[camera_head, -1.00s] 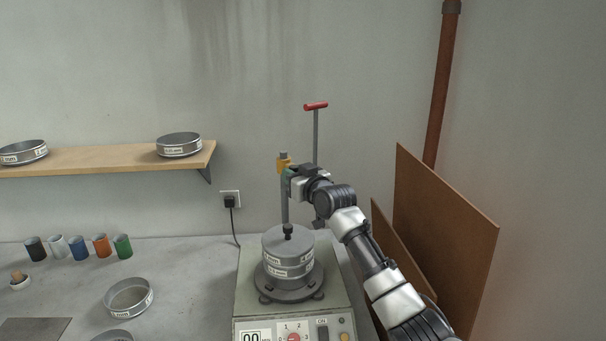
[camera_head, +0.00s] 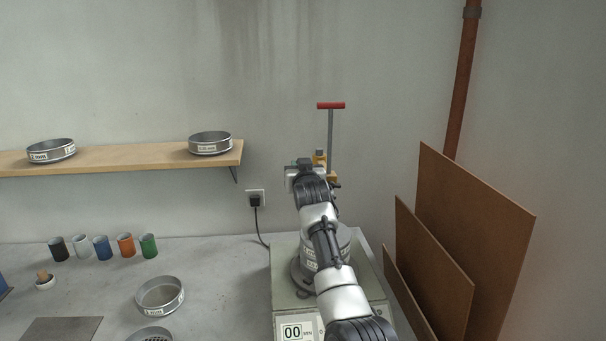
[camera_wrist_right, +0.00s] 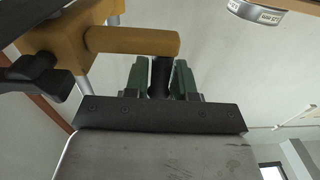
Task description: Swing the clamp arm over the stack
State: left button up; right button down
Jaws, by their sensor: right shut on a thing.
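The clamp arm is a yellow bar (camera_wrist_right: 135,41) coming from a yellow block on a grey post, with a black lever at left in the right wrist view. My right gripper (camera_wrist_right: 160,78) has its green fingers shut on a dark part below the bar's free end. In the head view the gripper (camera_head: 303,166) is high beside the clamp's yellow block (camera_head: 320,157), left of the post. The sieve stack (camera_head: 340,242) stands on the shaker (camera_head: 283,298) below, partly hidden by my right arm. The exact grip is hidden in the head view. My left gripper is out of view.
Brown boards (camera_head: 470,215) lean at right. A shelf (camera_head: 120,157) with two sieves is at left. Coloured cups and a loose sieve (camera_head: 160,294) stand on the bench (camera_head: 215,265).

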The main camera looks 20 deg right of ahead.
jog(key=shift+w+a+h, duration=0.1)
jog(key=shift+a+h, duration=0.05)
jog(key=shift+h, duration=0.15)
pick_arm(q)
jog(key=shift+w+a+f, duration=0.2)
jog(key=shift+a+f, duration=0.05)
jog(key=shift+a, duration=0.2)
pick_arm(e)
jog(key=shift+r+m, duration=0.1)
jog(key=shift+m, duration=0.2)
jog(key=shift+r, duration=0.1)
jog(key=c, duration=1.1)
grip_release()
jog(key=shift+w, duration=0.1)
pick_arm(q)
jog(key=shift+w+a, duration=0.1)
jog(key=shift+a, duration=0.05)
pick_arm(e)
jog(key=shift+w+f, duration=0.1)
jog(key=shift+f, duration=0.1)
jog(key=shift+s+a+b, duration=0.15)
jog(key=shift+s+b, duration=0.25)
jog(key=shift+s, duration=0.2)
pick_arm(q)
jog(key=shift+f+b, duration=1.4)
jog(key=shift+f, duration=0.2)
pick_arm(e)
jog(key=shift+a+v, duration=0.2)
jog(key=shift+v, duration=4.6)
